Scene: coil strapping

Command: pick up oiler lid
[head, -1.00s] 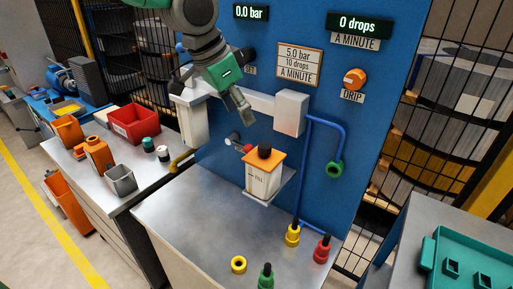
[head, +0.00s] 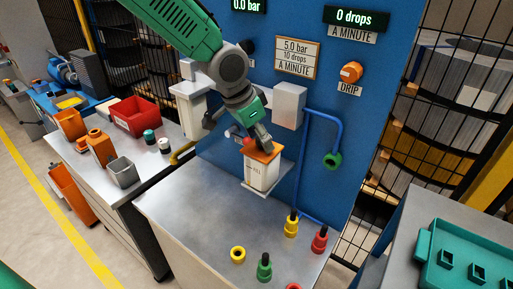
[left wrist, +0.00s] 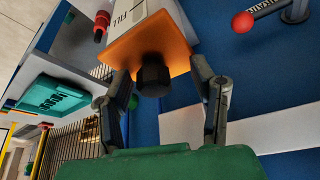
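The oiler (head: 262,170) is a white box with an orange top, standing on a small shelf on the blue panel. My left gripper (head: 264,143) is right above the oiler. In the left wrist view its two fingers (left wrist: 160,78) stand open on either side of the lid, with a gap on both sides. My right gripper is not in view.
A blue pipe (head: 304,165) runs right of the oiler. A red ball knob (left wrist: 243,22) is near the gripper.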

